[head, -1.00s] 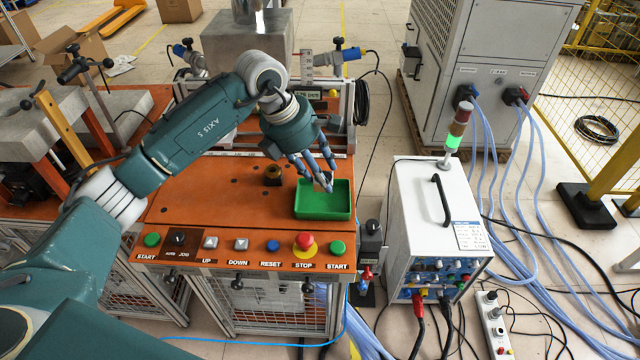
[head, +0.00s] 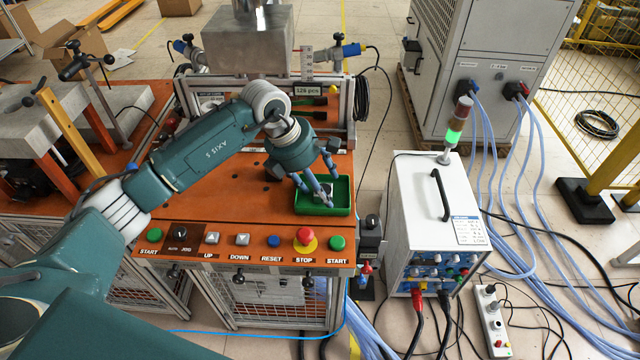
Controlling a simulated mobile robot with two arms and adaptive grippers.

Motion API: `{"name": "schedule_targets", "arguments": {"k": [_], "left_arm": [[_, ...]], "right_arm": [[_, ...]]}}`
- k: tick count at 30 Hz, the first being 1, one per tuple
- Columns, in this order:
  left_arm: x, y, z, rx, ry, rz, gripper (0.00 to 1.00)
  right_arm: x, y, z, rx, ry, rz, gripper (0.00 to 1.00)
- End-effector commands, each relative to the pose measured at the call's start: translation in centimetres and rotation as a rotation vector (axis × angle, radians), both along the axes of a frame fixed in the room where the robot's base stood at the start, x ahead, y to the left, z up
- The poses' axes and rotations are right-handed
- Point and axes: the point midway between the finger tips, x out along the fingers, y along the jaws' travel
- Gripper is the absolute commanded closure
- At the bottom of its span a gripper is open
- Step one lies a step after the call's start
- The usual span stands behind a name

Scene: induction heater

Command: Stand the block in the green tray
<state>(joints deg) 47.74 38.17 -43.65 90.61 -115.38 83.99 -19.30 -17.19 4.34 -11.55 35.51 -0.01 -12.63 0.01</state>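The green tray (head: 341,208) lies on the orange worktop at its right side. The block (head: 326,187) is a small dark and grey piece inside the tray, low down and partly hidden by my fingers. Its exact tilt, and whether it touches the tray floor, cannot be made out. My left gripper (head: 328,186) reaches down into the tray from the upper left, with fingers on both sides of the block. Whether the fingers press on it cannot be told. My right gripper is not in view.
The worktop's front edge carries several buttons, with the red stop button (head: 305,238) just in front of the tray. A frame with blue-capped clamps (head: 350,50) and a large metal block (head: 248,40) stand behind. A white heater unit (head: 437,220) stands to the right.

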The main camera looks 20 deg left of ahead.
Motion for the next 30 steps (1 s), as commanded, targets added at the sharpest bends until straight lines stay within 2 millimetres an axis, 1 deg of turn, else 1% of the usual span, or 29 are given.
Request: {"name": "schedule_targets", "arguments": {"k": [6, 8, 11, 14, 21, 24, 27, 30], "left_arm": [[0.0, 0.0, 0.1, 0.0, 0.0, 0.0, 0.39], [0.0, 0.0, 0.3, 0.0, 0.0, 0.0, 0.39], [-0.1, 0.3, 1.0, -0.001, -0.004, 0.0, 0.39], [-0.4, 0.9, 2.5, 0.001, -0.007, 0.0, 0.39], [-1.5, 2.5, 7.4, 0.001, -0.007, 0.001, 0.39], [-2.0, 3.0, 9.1, 0.002, -0.004, 0.001, 0.39], [-2.3, 3.4, 10.3, 0.001, -0.003, 0.001, 0.39], [-2.5, 3.6, 11.0, 0.0, -0.001, 0.0, 0.39]], "right_arm": [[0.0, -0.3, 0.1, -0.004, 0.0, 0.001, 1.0], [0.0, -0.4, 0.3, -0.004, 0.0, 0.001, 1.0], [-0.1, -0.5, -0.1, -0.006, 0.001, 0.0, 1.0], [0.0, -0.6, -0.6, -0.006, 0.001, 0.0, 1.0], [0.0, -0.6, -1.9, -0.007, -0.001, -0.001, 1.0], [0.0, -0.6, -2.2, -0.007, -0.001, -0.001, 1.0], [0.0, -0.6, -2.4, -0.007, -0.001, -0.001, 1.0], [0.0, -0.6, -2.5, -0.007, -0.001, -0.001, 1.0]]}}
